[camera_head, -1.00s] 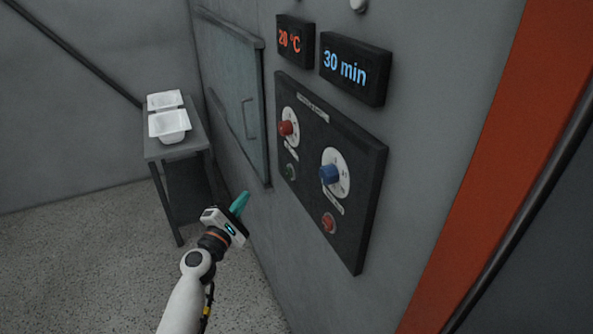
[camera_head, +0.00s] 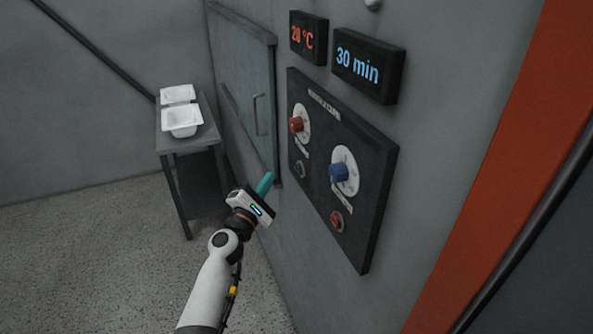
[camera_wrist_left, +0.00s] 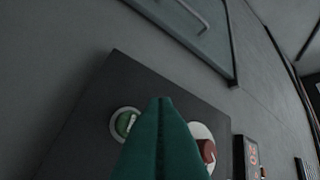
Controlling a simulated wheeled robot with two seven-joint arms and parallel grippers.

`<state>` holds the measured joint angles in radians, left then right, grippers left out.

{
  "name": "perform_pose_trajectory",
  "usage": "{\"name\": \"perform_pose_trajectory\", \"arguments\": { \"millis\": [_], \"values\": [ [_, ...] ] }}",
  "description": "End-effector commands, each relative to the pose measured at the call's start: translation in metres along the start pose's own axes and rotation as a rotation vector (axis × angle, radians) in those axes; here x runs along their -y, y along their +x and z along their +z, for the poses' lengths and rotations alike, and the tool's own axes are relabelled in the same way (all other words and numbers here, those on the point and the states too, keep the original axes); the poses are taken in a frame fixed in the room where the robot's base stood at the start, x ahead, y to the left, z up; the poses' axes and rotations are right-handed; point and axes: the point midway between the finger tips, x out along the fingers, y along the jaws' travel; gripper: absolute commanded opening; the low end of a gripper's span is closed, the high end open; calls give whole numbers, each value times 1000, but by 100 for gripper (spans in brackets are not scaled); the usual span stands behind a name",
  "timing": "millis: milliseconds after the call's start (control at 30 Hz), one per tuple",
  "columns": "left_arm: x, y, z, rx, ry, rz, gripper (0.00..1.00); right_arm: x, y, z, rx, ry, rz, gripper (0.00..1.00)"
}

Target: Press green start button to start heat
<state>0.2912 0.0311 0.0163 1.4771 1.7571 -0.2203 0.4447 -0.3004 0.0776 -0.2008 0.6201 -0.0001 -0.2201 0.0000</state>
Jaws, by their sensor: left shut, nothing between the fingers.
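The dark control panel (camera_head: 318,190) is on the grey wall. Its green start button (camera_wrist_left: 124,124) shows in the wrist view, to the left of my fingers; in the head view the same button (camera_head: 300,168) looks small and dark, at the panel's lower left. My left gripper (camera_head: 265,184) is shut and empty, its teal fingers pointing up to the left of the panel, apart from the button in the head view. In the wrist view the shut fingers (camera_wrist_left: 161,105) cover part of the panel between the green button and red knob (camera_wrist_left: 207,152). My right gripper is out of view.
A red knob (camera_head: 296,125), blue knob (camera_head: 338,172) and red button (camera_head: 337,220) sit on the panel. Displays read 20 °C (camera_head: 308,38) and 30 min (camera_head: 368,68). A handled door (camera_head: 245,85) is left of the panel. White tubs (camera_head: 182,121) stand on a table (camera_head: 190,144).

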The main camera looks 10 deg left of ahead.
Motion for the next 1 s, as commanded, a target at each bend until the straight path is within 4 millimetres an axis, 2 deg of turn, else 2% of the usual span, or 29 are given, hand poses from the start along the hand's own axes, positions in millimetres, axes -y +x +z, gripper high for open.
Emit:
{"name": "perform_pose_trajectory", "arguments": {
  "millis": [200, 400, 1000],
  "values": [
    [-16, 20, -13, 0, -2, -1, 0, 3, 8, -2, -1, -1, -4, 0],
    [-22, 29, -21, 1, 0, -1, 0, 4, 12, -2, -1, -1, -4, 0],
    [-22, 31, -22, 1, 1, -1, 0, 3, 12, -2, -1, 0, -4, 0]
  ]
}}
